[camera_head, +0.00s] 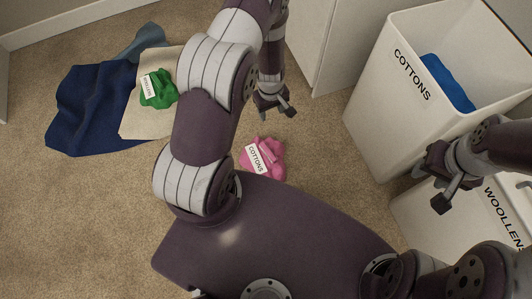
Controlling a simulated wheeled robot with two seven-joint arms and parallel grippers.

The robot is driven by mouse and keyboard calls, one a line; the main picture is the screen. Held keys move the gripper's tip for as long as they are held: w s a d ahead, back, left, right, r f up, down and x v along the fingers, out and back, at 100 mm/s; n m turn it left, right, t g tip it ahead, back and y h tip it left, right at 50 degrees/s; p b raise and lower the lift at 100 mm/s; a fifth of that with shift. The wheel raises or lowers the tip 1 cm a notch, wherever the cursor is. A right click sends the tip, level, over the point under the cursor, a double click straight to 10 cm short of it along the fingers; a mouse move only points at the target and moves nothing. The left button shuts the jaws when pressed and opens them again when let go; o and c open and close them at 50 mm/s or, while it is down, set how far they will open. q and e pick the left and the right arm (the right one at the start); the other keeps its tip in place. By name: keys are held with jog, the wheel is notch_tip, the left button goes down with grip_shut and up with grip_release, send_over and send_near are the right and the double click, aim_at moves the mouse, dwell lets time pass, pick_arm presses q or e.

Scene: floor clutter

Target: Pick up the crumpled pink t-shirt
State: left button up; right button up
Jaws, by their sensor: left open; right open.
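The crumpled pink t-shirt (272,170) lies on the carpet near the middle of the head view, just beyond my base. It bears a white label reading COTTONS. My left gripper (275,112) is open and empty, above the floor a little farther away than the pink t-shirt and apart from it. My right gripper (436,183) is open and empty at the right, in front of the white bins.
A white COTTONS bin (392,110) with a blue cloth (446,84) inside stands at right. A WOOLLENS bin (425,222) is nearer. At left, a green labelled garment (160,92) lies on beige cloth (135,122) beside navy cloth (85,115). A white cabinet (325,40) stands behind.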

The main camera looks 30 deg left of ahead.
pick_arm(q)
notch_tip(320, 180, down, 15)
jog(key=s+a+n+b, duration=0.1)
jog(key=n+b, duration=0.1)
jog(key=b, duration=0.7)
send_over(266, 148)
notch_tip(266, 148, down, 6)
jog(key=shift+w+a+f, duration=0.15)
jog(key=shift+f, duration=0.1)
jog(key=f+b, duration=0.1)
jog(key=f, duration=0.1)
jog(key=f+b, duration=0.1)
jog(key=b, duration=0.1)
jog(key=f+b, duration=0.2)
jog(key=shift+s+d+f, duration=0.2)
jog(key=shift+d+f, duration=0.05)
jog(key=shift+f, duration=0.05)
jog(key=shift+r, duration=0.2)
grip_shut()
pick_arm(e)
notch_tip(266, 148, down, 18)
jog(key=shift+r, duration=0.2)
